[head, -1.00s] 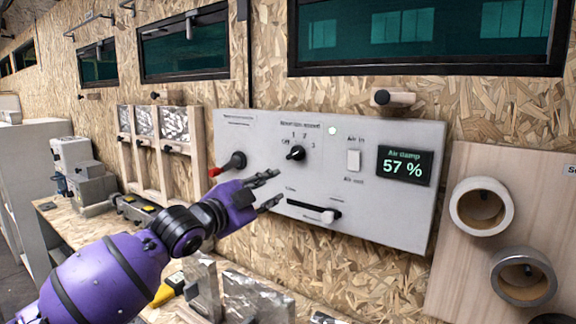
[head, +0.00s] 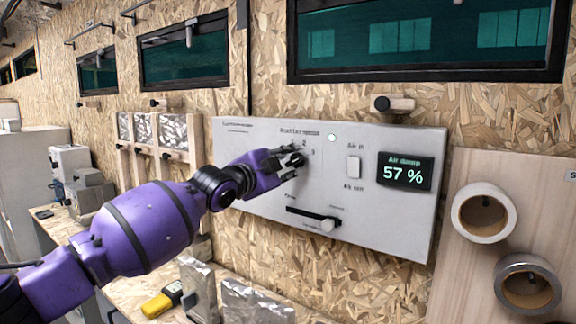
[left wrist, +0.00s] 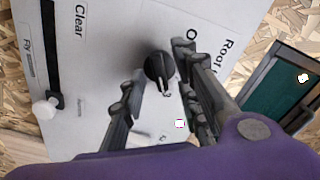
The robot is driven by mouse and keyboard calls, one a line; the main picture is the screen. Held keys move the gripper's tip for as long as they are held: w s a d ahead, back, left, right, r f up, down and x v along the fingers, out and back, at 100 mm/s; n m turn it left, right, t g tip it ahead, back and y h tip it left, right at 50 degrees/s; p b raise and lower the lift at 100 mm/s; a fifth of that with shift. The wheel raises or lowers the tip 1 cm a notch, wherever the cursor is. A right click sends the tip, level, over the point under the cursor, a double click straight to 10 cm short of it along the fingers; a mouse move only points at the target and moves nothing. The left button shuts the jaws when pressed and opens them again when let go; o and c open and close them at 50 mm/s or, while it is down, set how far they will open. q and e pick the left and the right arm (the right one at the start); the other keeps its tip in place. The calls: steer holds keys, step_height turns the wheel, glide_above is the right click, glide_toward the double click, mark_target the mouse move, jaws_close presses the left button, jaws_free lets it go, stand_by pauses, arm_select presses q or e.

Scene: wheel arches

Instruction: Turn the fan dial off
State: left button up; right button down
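The fan dial (head: 297,160) is a small round black knob on the pale control panel (head: 250,210), partly hidden by my fingers in the head view. In the left wrist view the dial (left wrist: 159,66) shows a light pointer mark on the side toward my gripper, away from the "O" lettering. My left gripper (head: 288,162) is at the dial. In the left wrist view its fingers (left wrist: 161,76) are spread, one on each side of the knob. I cannot tell whether they touch it. My right gripper is in neither view.
A horizontal slider (head: 327,225) sits below the dial. A white switch (head: 353,168) and a display (head: 405,171) reading 57 % are to its right. A wooden peg (head: 392,104) sticks out above the panel. A workbench with a yellow tool (head: 160,303) lies below.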

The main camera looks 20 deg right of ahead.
arm_select(q)
jaws_close()
